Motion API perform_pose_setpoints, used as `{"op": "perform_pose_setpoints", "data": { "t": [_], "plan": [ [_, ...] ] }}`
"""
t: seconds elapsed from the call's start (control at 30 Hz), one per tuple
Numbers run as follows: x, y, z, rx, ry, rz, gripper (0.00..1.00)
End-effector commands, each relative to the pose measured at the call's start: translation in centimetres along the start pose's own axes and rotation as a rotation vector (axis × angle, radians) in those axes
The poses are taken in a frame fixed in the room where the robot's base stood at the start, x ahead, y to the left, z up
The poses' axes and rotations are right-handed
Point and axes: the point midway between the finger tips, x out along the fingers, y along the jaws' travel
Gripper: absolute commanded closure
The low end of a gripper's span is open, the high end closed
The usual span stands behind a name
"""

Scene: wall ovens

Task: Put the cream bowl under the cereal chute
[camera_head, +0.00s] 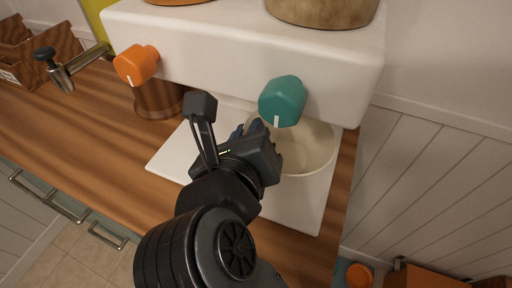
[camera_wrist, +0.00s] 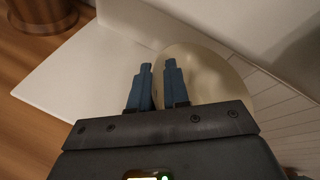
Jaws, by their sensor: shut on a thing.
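The cream bowl (camera_head: 308,150) stands on the white base plate (camera_head: 314,205) of the dispenser, below the teal knob (camera_head: 283,101) on the right. It also shows in the wrist view (camera_wrist: 215,72), partly behind my fingers. My gripper (camera_wrist: 158,72) is at the bowl's left side, its blue fingers close together with the bowl's near wall between or beside them; the exact contact is hidden. In the head view my gripper (camera_head: 246,135) covers the bowl's left edge. The chute outlet itself is not clearly visible below the knob.
The white dispenser body (camera_head: 230,45) overhangs the plate. An orange knob (camera_head: 136,65) is at its left, with a brown cup (camera_head: 158,99) below. A metal tap-like handle (camera_head: 68,72) and wooden boxes (camera_head: 50,48) stand further left. Bare wooden counter (camera_head: 100,135) lies left of the plate.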

Motion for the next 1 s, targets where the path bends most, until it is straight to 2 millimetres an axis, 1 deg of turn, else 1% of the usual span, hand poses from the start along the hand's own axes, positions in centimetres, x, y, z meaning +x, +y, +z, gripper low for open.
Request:
{"op": "perform_pose_setpoints", "data": {
  "t": [0.03, 0.1, 0.13, 0.2, 0.37, 0.5, 0.63, 0.73, 0.93, 0.97, 1.0],
  "plan": [
    [1.0, -0.5, 0.4, 0.002, 0.000, -0.004, 1.00],
    [2.1, -0.9, 0.5, 0.001, 0.001, -0.002, 1.00],
    [2.3, -0.6, 0.0, -0.002, 0.002, 0.000, 1.00],
    [2.5, 0.0, -0.8, -0.003, 0.000, 0.002, 1.00],
    [2.8, 0.4, -1.6, -0.003, 0.000, 0.001, 1.00],
    [3.6, 1.4, -3.5, -0.004, 0.002, 0.000, 1.00],
    [4.2, 2.3, -4.9, -0.003, 0.000, 0.001, 1.00],
    [4.7, 2.3, -5.2, -0.001, -0.001, 0.001, 1.00],
    [4.7, 2.3, -5.2, 0.000, -0.001, 0.001, 1.00],
    [4.8, 2.4, -5.3, 0.000, 0.001, 0.002, 0.82],
    [4.8, 2.4, -5.3, -0.001, 0.001, 0.001, 0.79]
  ]
}}
